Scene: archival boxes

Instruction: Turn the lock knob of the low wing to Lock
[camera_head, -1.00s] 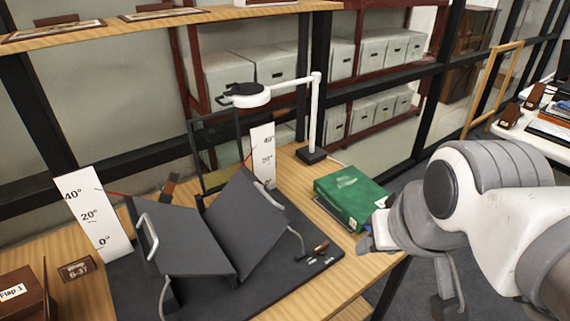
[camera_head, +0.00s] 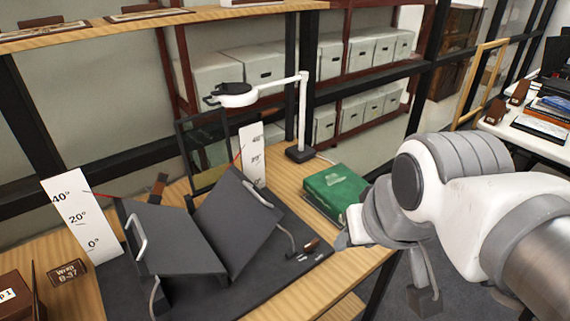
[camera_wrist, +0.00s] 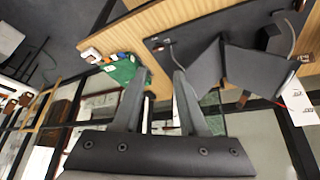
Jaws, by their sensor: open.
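A dark grey book cradle has a left wing (camera_head: 175,238) and a steeper right wing (camera_head: 237,222); the left one looks lower. A brown lock knob (camera_head: 309,245) lies on the right part of its black base (camera_head: 255,292), beside small white marks too small to read. My gripper (camera_head: 343,241) is just right of the knob, apart from it, beyond the base's edge. In the wrist view my gripper (camera_wrist: 162,74) is open with nothing between its fingers. The cradle's wing (camera_wrist: 253,68) shows there at right.
White angle scales (camera_head: 80,218) (camera_head: 252,160) stand beside the wings. A lamp (camera_head: 302,115) rises behind the cradle. A brown sign (camera_head: 68,271) is at left. The wooden table's front strip (camera_head: 345,280) is clear.

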